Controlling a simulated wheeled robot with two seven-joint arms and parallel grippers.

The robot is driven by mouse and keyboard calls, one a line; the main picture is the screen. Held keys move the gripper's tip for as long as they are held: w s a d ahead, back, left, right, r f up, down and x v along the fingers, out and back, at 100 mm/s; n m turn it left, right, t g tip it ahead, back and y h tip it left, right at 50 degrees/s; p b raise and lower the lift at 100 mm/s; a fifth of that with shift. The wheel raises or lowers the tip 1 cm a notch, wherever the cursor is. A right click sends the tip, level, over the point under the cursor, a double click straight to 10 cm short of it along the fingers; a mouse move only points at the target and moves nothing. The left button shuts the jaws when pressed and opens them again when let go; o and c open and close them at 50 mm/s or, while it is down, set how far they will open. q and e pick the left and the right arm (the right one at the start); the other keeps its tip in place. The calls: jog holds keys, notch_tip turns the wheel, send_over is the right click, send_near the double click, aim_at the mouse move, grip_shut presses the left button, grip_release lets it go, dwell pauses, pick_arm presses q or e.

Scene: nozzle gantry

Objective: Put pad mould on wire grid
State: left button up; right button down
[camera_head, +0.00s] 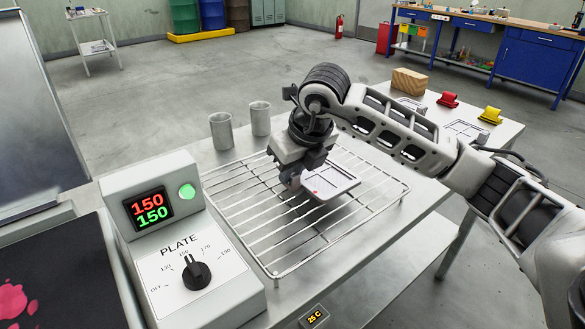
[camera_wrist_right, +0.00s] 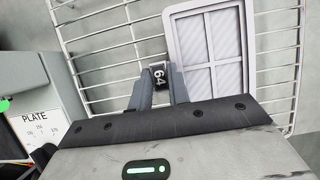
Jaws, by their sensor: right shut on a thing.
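The pad mould (camera_head: 333,181) is a flat pale grey tray with a raised rim. In the wrist view it (camera_wrist_right: 210,50) shows panes divided by a cross, beside a dark tab marked 64 (camera_wrist_right: 158,75). The wire grid (camera_head: 236,227) lies on the metal table under the mould and also shows in the wrist view (camera_wrist_right: 96,39). The mould is level over the grid's right-hand part; I cannot tell whether it touches the wires. My left gripper is out of view.
A plate control box (camera_head: 168,240) with a dial and a 150/150 display stands left of the grid. Two grey cups (camera_head: 221,131) stand behind it. A wooden block (camera_head: 409,82), a red piece (camera_head: 448,100) and a yellow piece (camera_head: 490,115) sit at the table's far right.

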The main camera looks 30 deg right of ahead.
jog(key=c, duration=1.3)
grip_release()
jog(key=shift+r, duration=0.1)
jog(key=v, duration=1.2)
